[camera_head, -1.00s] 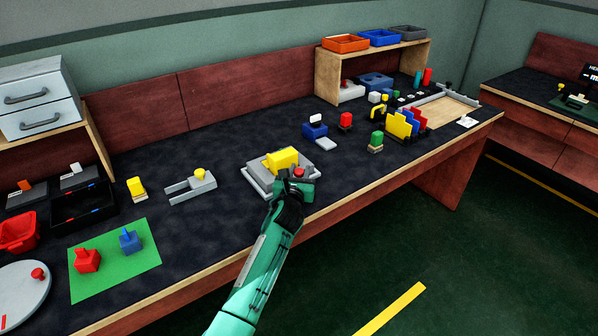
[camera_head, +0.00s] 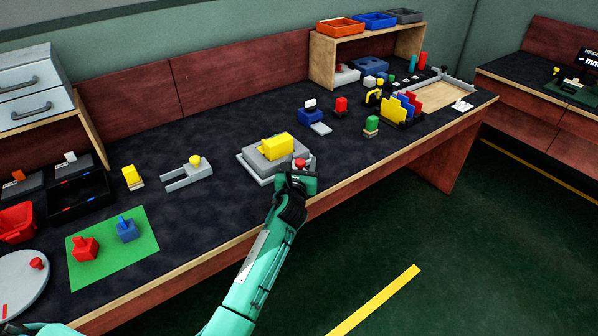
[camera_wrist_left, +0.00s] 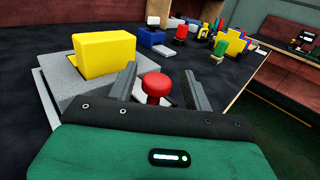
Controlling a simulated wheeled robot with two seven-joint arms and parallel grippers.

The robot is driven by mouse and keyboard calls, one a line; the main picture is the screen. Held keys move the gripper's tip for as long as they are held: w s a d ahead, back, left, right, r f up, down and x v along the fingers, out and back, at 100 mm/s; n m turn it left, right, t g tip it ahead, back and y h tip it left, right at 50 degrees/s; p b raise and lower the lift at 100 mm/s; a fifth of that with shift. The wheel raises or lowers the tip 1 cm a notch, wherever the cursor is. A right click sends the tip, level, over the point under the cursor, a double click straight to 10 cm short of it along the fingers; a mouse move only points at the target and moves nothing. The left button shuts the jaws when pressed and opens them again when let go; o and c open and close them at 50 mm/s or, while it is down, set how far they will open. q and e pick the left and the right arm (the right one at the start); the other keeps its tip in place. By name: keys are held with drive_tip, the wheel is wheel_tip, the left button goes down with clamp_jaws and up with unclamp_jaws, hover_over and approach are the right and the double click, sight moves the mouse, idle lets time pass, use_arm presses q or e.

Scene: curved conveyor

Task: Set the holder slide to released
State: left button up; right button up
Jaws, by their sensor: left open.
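The holder (camera_head: 262,174) is a grey stepped base on the dark bench, also at the left of the left wrist view (camera_wrist_left: 52,103). A yellow block (camera_head: 277,147) sits on it, large in the wrist view (camera_wrist_left: 104,54). A red round knob (camera_head: 300,162) stands at its near right side. My left gripper (camera_head: 299,176) is just in front of the knob. In the wrist view the open fingers (camera_wrist_left: 160,88) have the red knob (camera_wrist_left: 156,84) between them, with gaps on both sides. The slide under the knob is hidden. My right gripper is not in view.
Left of the holder is a grey fixture (camera_head: 188,174) with a yellow knob. A green mat (camera_head: 110,262) carries red and blue pieces. A blue fixture (camera_head: 312,115) and a green-topped piece (camera_head: 371,125) stand to the right. The bench's wooden front edge (camera_head: 350,178) runs close to my arm.

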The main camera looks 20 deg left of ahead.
use_arm(q)
drive_tip(key=s+d, duration=0.1)
drive_tip(key=s, duration=1.2)
drive_tip(key=shift+s+d+p, duration=0.3)
drive_tip(key=shift+d+p, duration=0.05)
drive_tip(key=shift+d, duration=0.05)
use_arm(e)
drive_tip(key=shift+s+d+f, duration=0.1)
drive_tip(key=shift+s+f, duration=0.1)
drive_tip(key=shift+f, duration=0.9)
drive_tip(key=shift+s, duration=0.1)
